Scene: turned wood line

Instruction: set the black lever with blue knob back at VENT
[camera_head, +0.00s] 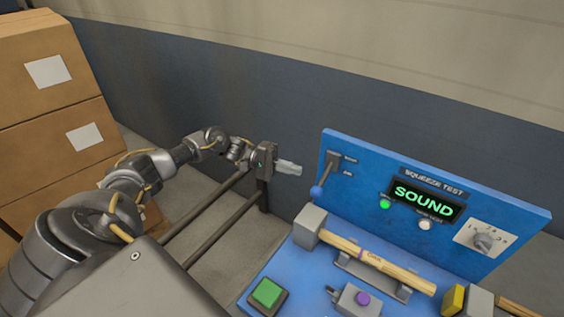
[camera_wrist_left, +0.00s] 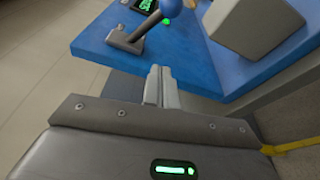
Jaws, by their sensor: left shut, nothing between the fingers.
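The black lever (camera_head: 327,172) is mounted at the left end of the blue upright panel (camera_head: 380,165). It slants down and left from its pivot to its blue knob (camera_head: 316,192). Two small labels beside it are too small to read. In the left wrist view the blue knob (camera_wrist_left: 170,7) is at the top edge, with the lever's base plate (camera_wrist_left: 124,40) below left. My left gripper (camera_head: 299,169) is shut and empty, left of the lever and apart from it. Its closed fingertips (camera_wrist_left: 160,72) point toward the panel edge. My right gripper is not in view.
The panel's display (camera_head: 424,202) reads SOUND, with a green lamp (camera_head: 384,204) lit. A wooden handle (camera_head: 375,261) lies across the bench between grey blocks. A green button (camera_head: 267,292) and purple knob (camera_head: 362,298) sit in front. Cardboard boxes (camera_head: 45,110) stand at left.

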